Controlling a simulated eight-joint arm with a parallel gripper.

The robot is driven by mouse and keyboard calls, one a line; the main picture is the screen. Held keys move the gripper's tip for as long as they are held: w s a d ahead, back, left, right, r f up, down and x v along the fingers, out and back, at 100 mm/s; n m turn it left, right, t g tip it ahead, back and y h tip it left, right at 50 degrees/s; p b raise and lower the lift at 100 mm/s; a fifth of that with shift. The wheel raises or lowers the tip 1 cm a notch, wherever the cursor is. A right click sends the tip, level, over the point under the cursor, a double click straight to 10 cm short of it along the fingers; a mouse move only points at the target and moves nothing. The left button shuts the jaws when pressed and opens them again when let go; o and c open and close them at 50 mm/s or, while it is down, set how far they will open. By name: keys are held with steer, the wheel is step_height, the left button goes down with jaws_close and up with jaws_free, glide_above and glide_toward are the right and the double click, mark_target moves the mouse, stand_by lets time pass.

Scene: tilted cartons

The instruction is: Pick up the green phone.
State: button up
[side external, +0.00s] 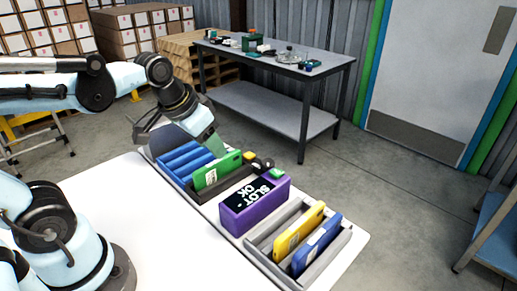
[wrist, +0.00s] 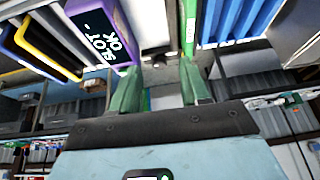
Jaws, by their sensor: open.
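The green phone (side external: 219,171) stands on its long edge, leaning, in a dark holder between the blue slotted rack and the purple box. In the wrist view, a narrow green strip that looks like its edge (wrist: 188,28) shows beyond the right finger. My gripper (side external: 212,146) is above and slightly behind the phone in the side view. In the wrist view its two green fingers (wrist: 160,92) are spread apart, with no object held between them. The phone's lower part is hidden by its holder.
The blue slotted rack (side external: 180,160) is left of the phone. The purple "SLOT OK" box (side external: 238,213) is to its right. A yellow phone (side external: 290,237) and a blue phone (side external: 318,246) lean in a grey tray (side external: 262,248). The white tabletop (side external: 165,240) in front is clear.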

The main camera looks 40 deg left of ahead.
mark_target(218, 162)
steer(key=w+a+g, duration=0.5)
steer(key=a, duration=0.1)
steer(key=shift+w+d+f, duration=0.1)
steer(key=shift+d+f, duration=0.05)
steer(key=shift+f, duration=2.65)
steer(key=shift+w+d+f, duration=0.1)
steer(key=shift+f, duration=2.7)
jaws_close()
